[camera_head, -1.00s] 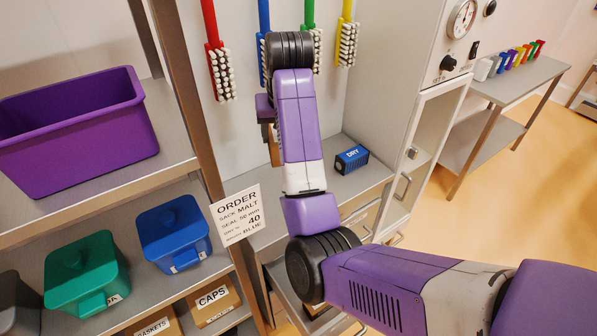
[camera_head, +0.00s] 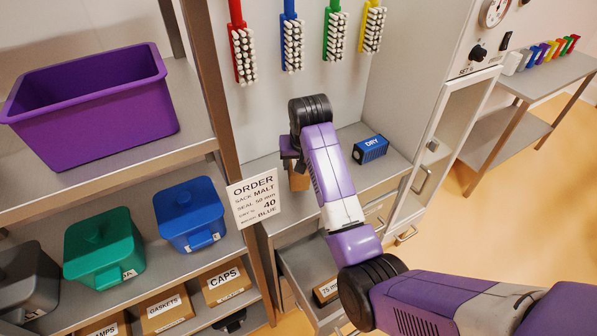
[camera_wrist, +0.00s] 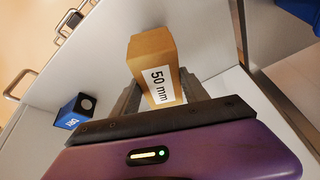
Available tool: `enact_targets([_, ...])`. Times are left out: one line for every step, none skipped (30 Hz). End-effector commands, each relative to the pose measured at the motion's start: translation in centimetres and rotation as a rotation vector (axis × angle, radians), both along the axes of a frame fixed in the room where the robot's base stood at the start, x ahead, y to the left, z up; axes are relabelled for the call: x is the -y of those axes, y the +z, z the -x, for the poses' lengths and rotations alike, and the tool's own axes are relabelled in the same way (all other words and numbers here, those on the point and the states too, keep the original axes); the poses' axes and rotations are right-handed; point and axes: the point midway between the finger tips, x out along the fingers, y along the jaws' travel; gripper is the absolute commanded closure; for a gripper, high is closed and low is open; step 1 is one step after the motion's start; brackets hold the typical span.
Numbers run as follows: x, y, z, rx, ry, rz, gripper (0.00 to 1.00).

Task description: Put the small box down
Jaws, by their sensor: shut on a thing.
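The small box is a brown carton labelled "50 mm" (camera_wrist: 153,62), seen close up in the wrist view. My gripper (camera_wrist: 160,98) is shut on it, with one grey finger on each side. In the head view the box (camera_head: 299,178) shows as a brown patch just below my wrist, over the grey bench top (camera_head: 262,170) between the shelf post and the white cabinet. My arm hides part of it. I cannot tell whether its underside touches the bench.
A blue box marked "DRY" (camera_head: 370,149) stands on the bench to the right. An order card (camera_head: 254,198) hangs at the shelf post. An open drawer (camera_head: 300,262) below holds a carton (camera_head: 325,291). Brushes (camera_head: 292,45) hang behind. The bench around the held box looks clear.

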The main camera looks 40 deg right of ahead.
Motion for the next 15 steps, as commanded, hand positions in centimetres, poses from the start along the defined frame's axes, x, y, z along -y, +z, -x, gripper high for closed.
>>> enact_targets([0.0,-0.3,0.0,0.0,0.0,0.0,1.0])
enact_targets([0.0,-0.6,0.0,-0.001,0.0,-0.001,1.0])
enact_targets([0.0,-1.1,0.1,-0.003,0.001,-0.001,1.0])
enact_targets([0.0,-1.6,0.1,-0.003,0.001,-0.001,1.0])
enact_targets([-0.1,-2.0,0.1,-0.003,0.001,-0.001,1.0])
enact_targets([0.0,-2.6,0.1,-0.002,0.001,-0.001,1.0])
enact_targets([0.0,-3.1,0.1,-0.003,0.001,-0.002,1.0])
enact_targets([0.0,-3.4,0.1,-0.003,0.001,-0.002,1.0])
enact_targets([0.0,-3.8,0.1,-0.002,0.001,-0.001,1.0])
enact_targets([0.0,-4.0,0.1,-0.001,0.001,0.0,1.0])
enact_targets([0.0,-4.2,0.0,0.0,0.001,-0.001,1.0])
enact_targets([0.0,-4.3,0.0,0.001,0.001,0.0,1.0])
enact_targets([0.0,-4.4,0.0,0.001,0.001,0.0,1.0])
enact_targets([0.0,-4.4,0.0,0.002,0.001,0.001,1.0])
enact_targets([0.0,-4.4,0.0,0.002,0.001,0.001,1.0])
